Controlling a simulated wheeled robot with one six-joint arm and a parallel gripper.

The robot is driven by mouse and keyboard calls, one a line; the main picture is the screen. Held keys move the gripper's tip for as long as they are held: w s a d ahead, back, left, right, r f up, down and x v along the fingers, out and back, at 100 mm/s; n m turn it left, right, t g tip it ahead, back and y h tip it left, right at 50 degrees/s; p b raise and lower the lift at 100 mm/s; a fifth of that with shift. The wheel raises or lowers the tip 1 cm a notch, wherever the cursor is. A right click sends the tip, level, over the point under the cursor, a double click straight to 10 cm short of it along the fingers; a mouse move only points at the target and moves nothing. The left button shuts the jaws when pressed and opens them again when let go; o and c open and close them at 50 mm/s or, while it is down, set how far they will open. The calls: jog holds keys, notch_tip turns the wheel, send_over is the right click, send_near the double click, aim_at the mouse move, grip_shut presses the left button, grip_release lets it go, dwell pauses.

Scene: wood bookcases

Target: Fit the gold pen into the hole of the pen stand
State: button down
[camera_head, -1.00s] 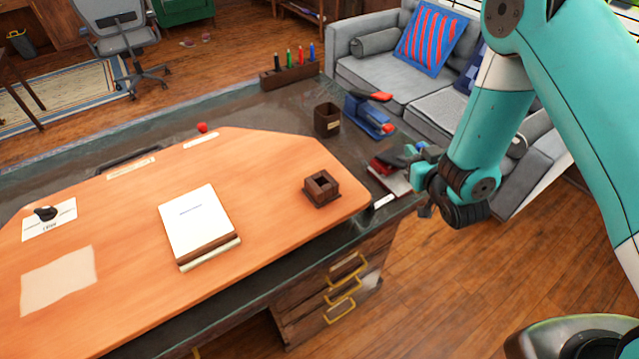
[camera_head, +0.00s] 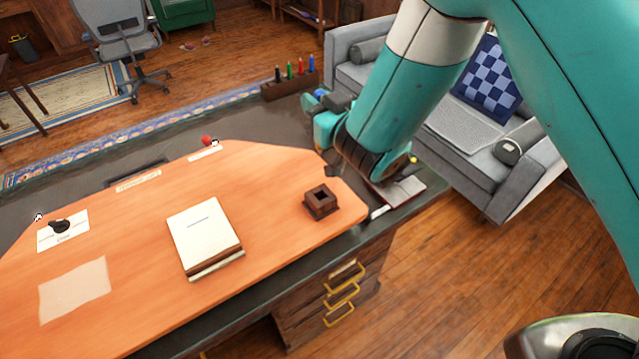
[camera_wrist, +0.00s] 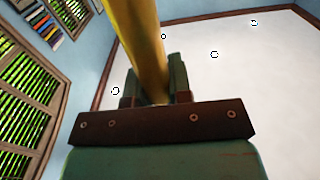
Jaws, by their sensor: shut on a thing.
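The gold pen (camera_wrist: 142,45) is held between the two fingers of my gripper (camera_wrist: 154,84) in the wrist view. It stretches upward out of that picture, so its far end is not seen. In the head view the pen cannot be made out clearly; my gripper (camera_head: 322,105) is partly hidden by my wrist, over the back right of the desk. The pen stand appears to be the small dark wooden block (camera_head: 321,207) with a square hole in its top. It sits at the right of the orange desk top, apart from my gripper and nearer the camera.
A book (camera_head: 203,235) lies left of the block. A rack with coloured pens (camera_head: 289,87) stands at the desk's back edge. A flat pad (camera_head: 408,188) lies at the right end under my wrist. A grey sofa (camera_head: 480,165) stands beyond.

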notch_tip(320, 180, down, 17)
jog(key=b, duration=1.5)
jog(key=shift+f, duration=0.1)
jog(key=c, duration=1)
grip_release()
jog(key=shift+c, duration=0.2)
